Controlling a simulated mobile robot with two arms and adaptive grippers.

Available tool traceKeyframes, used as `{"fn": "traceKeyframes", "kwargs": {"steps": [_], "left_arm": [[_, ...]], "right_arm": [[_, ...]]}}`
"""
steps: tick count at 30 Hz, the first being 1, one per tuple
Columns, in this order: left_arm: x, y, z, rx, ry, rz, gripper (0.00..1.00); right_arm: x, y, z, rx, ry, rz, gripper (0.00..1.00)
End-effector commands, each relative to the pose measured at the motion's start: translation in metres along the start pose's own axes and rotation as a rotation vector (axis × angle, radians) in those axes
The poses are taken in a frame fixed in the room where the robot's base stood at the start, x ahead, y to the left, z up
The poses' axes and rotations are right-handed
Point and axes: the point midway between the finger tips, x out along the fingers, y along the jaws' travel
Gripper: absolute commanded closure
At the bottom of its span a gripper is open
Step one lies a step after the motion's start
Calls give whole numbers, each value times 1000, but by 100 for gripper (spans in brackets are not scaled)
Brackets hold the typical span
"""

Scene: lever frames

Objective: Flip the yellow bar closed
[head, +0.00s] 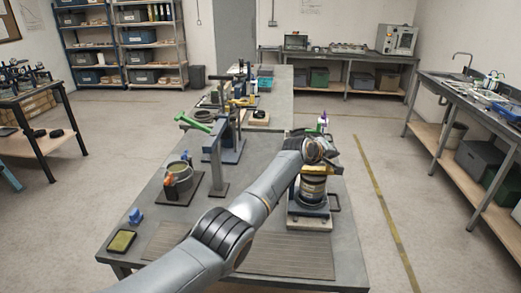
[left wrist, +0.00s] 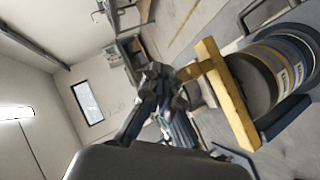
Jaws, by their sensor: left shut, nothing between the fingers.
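The yellow bar (left wrist: 229,98) shows large in the left wrist view, as a long flat strip with a short side piece. It lies across the near end of a dark round canister (left wrist: 256,84) with a blue band and pale labels. In the head view the canister (head: 314,188) stands upright on a pale base at the right of the table, and my arm hides much of its top. My left gripper (head: 330,155) is shut and empty, just above the canister. In the left wrist view its dark fingers (left wrist: 166,98) are beside the bar; contact cannot be told. My right gripper is out of view.
The long grey table (head: 150,262) also holds a green-handled lever stand (head: 218,150), a round pot (head: 180,178) with clamps, and a small yellow-topped block (head: 122,241). More fixtures stand farther back.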

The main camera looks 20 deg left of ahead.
Motion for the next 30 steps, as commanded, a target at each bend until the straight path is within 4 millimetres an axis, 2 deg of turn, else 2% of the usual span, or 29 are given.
{"fn": "traceKeyframes", "kwargs": {"steps": [17, 22, 28, 30], "left_arm": [[0, 1, -1, 0, 0, 0, 100], [-8, 12, -9, -1, 1, 1, 100], [-25, 37, -27, -1, 2, -1, 100], [-27, 33, -20, 1, -1, 1, 100]], "right_arm": [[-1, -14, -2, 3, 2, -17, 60], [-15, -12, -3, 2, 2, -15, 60], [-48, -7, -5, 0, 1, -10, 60], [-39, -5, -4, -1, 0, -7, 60]]}}
